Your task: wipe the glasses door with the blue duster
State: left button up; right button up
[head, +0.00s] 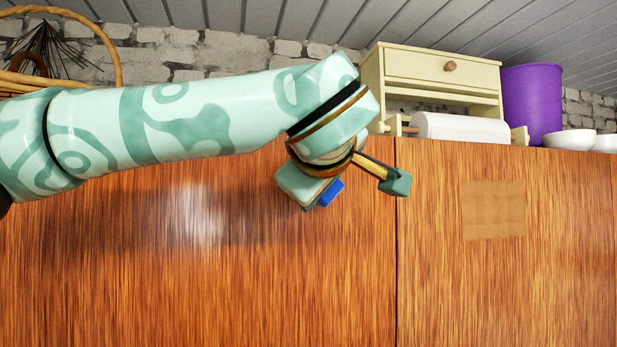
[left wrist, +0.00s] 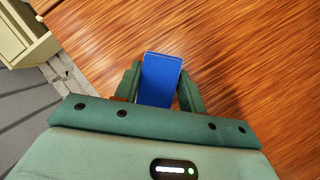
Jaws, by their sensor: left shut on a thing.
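My left gripper (head: 322,196) reaches in from the left, in front of the wooden wall unit. It is shut on the blue duster (head: 332,192), which is partly hidden by the hand. In the left wrist view the blue duster (left wrist: 160,78) sits between the two green fingers of my left gripper (left wrist: 160,84), against the wood grain. The left door (head: 330,290) is a plain wood panel, right behind the duster. I cannot tell whether the duster touches it, nor which door is the glasses door. My right gripper is not in view.
A dark vertical seam (head: 397,260) parts the left door from the right door (head: 500,300), which has a paler square patch (head: 494,210). On top stand a cream drawer unit (head: 420,65), a white roll (head: 460,128), a purple bin (head: 532,100), white bowls (head: 569,139) and a wicker basket (head: 112,48).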

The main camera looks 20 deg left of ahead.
pick_arm(q)
jog(key=shift+w+d, duration=0.5)
jog(key=shift+d, duration=0.25)
jog(key=shift+s+d+f, duration=0.1)
jog(key=shift+s+d, duration=0.05)
jog(key=shift+s, duration=0.35)
jog(key=shift+s+d+b, duration=0.15)
jog(key=shift+s+d, duration=0.3)
jog(key=shift+s, duration=0.25)
jog(key=shift+s+d+b, duration=0.2)
jog(key=shift+s+d, duration=0.2)
jog(key=shift+s, duration=0.3)
jog(key=shift+s+d+b, duration=0.15)
jog(key=shift+s+d, duration=0.3)
jog(key=shift+s, duration=0.25)
jog(key=s, duration=0.1)
jog(key=s+d, duration=0.1)
jog(key=shift+s+d, duration=0.3)
